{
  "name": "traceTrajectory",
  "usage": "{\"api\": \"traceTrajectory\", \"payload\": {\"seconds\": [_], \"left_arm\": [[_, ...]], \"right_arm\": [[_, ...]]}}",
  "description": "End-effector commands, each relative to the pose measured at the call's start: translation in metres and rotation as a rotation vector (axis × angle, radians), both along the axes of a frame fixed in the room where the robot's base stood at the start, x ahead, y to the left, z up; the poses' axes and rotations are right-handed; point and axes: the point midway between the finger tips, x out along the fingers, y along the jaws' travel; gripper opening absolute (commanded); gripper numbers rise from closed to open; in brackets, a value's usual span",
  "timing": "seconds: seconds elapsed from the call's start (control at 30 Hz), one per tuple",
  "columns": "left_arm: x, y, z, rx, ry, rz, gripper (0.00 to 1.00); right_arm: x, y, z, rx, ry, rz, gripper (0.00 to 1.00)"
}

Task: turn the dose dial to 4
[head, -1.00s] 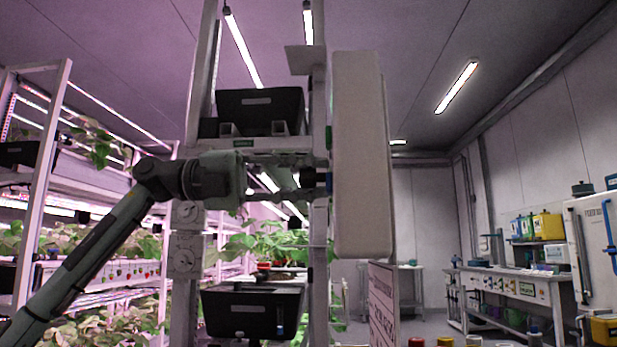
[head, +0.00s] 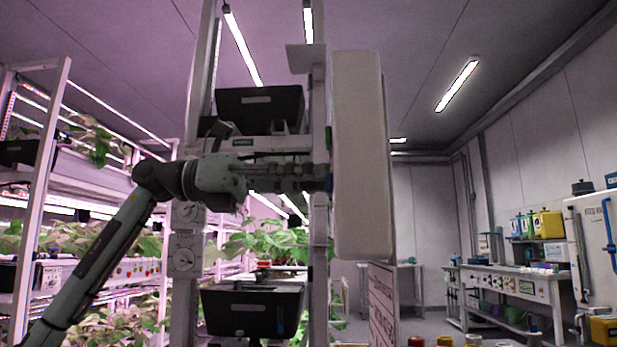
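My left gripper (head: 318,178) reaches in from the left, level, with its fingertips up against the left side of a tall pale box (head: 360,155). My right gripper is not in view.
Black bins sit on the rack above (head: 260,110) and below (head: 253,310) my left gripper. Metal uprights (head: 319,270) stand close around it. A sign board (head: 382,305) is below the pale box. A workbench (head: 515,285) stands far right.

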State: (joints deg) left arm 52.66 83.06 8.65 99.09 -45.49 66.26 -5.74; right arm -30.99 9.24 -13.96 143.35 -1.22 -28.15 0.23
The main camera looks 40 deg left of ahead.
Motion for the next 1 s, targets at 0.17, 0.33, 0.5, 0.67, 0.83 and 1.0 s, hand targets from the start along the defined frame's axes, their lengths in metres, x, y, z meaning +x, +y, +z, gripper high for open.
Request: {"api": "traceTrajectory", "payload": {"seconds": [0.17,0.33,0.5,0.67,0.83,1.0], "left_arm": [[0.0,0.0,0.0,0.107,-0.128,-0.001,0.0],[0.0,0.0,0.0,0.212,-0.252,-0.001,0.0],[0.0,0.0,0.0,0.316,-0.375,-0.001,0.0],[0.0,0.0,0.001,0.413,-0.492,-0.002,0.0],[0.001,0.0,0.0,0.517,-0.614,-0.002,0.0],[0.001,0.001,0.001,0.621,-0.739,0.0,0.0]], "right_arm": [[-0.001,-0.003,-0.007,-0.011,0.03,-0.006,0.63],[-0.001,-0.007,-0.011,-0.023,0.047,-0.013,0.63],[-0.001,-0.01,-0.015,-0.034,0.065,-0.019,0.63],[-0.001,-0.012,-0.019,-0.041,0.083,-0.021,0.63],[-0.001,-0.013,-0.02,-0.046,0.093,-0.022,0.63],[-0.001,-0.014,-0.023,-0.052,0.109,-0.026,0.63]]}}
